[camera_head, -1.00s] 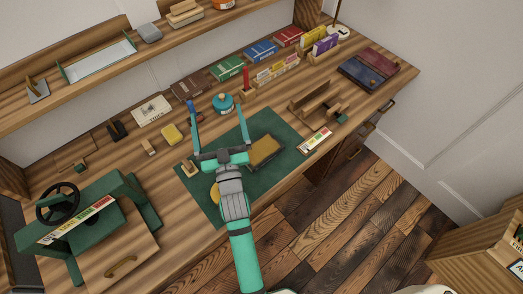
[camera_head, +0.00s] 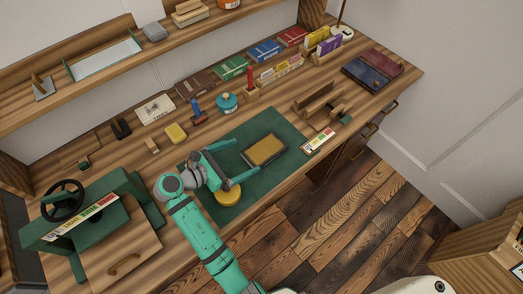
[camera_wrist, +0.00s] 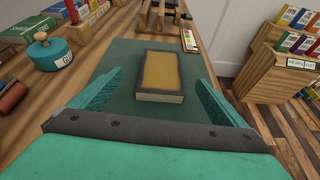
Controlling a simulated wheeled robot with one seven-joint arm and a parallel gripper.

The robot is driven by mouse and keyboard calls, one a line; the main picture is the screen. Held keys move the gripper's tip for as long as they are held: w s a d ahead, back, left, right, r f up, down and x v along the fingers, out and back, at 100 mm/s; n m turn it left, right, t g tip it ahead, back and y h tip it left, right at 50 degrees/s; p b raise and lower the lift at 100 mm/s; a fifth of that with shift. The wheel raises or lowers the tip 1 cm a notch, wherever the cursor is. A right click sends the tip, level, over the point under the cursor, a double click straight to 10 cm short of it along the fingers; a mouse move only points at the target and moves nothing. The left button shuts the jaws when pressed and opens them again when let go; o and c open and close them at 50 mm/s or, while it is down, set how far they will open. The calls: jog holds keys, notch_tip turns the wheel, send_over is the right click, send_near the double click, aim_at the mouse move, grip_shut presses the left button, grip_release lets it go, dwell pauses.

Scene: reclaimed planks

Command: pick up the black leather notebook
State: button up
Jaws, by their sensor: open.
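No plainly black notebook shows. A flat block with a tan top and dark grey border (camera_head: 265,150) lies on the green mat (camera_head: 250,195); I cannot tell whether it is a notebook. A dark blue book (camera_head: 362,76) and a dark red book (camera_head: 381,61) lie at the bench's far right. My gripper (camera_head: 248,159) is open and empty above the mat, pointing right with the tan-topped block just ahead of it. In the wrist view that block (camera_wrist: 159,73) shows between and beyond the fingers, which appear apart from it.
A yellow disc (camera_head: 228,194) lies by my gripper. A wooden rack (camera_head: 318,101) is right of the mat; a green press (camera_head: 90,215) stands left.

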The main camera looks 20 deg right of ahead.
aim_at(262, 151)
jog(key=shift+s+a+f+n, duration=0.15)
jog(key=shift+s+f+n, duration=0.15)
jog(key=shift+f, duration=0.05)
jog(key=shift+x, duration=5.05)
jog(key=shift+f, duration=0.15)
jog(key=c, duration=1.3)
